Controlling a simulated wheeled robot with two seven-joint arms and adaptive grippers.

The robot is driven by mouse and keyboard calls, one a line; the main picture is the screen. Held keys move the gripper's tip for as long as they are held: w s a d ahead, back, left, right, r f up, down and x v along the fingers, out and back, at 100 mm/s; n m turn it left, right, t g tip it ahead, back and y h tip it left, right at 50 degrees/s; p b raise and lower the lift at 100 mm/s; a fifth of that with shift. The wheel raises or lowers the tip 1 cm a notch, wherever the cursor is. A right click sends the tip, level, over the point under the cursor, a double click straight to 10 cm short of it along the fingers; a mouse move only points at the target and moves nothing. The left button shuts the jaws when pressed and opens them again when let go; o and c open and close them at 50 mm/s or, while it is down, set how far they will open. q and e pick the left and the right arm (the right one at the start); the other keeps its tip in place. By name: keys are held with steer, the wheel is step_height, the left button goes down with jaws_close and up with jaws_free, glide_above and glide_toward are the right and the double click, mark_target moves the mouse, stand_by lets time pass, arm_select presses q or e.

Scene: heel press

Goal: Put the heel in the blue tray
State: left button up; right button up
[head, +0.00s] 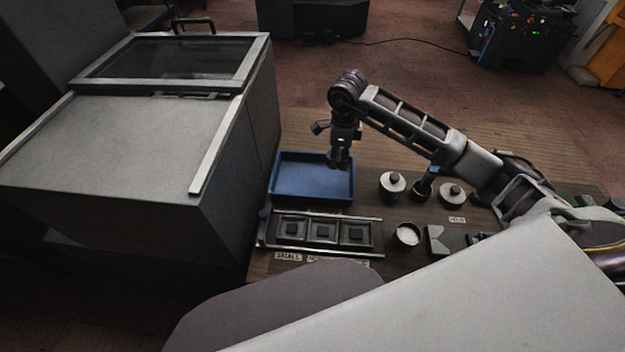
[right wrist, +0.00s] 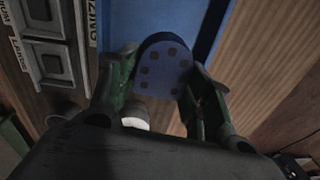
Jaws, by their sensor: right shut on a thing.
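The blue tray (head: 290,185) lies on the wooden table beside the large grey machine, and it looks empty in the head view. My right gripper (head: 339,163) points down over the right part of the tray. In the right wrist view my right gripper (right wrist: 165,85) is shut on the heel (right wrist: 165,65), a dark blue rounded piece with several dark square marks. Part of the tray (right wrist: 205,15) shows behind the heel. Whether the heel touches the tray cannot be told. My left gripper is in neither view.
A rack with three square compartments (head: 325,232) and labels stands in front of the tray. Two white-topped round containers (head: 392,184) (head: 453,193), a blue-handled tool (head: 426,183) and a white-filled cup (head: 407,235) stand to the right. The grey machine (head: 130,140) blocks the left side.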

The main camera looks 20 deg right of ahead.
steer(key=shift+s+d+n, duration=0.1)
steer(key=shift+d+n, duration=0.1)
steer(key=shift+n, duration=0.3)
stand_by(0.5)
glide_above(338, 182)
step_height(338, 182, down, 5)
steer(key=shift+a+f+p, duration=0.1)
steer(key=shift+f+p, duration=0.1)
steer(key=shift+p, duration=0.1)
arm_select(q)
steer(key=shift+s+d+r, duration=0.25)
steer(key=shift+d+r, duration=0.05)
arm_select(e)
steer(key=shift+f, duration=0.4)
steer(key=shift+f, duration=1.75)
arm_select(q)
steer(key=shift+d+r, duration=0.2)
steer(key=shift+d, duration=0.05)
arm_select(e)
steer(key=shift+f, duration=0.1)
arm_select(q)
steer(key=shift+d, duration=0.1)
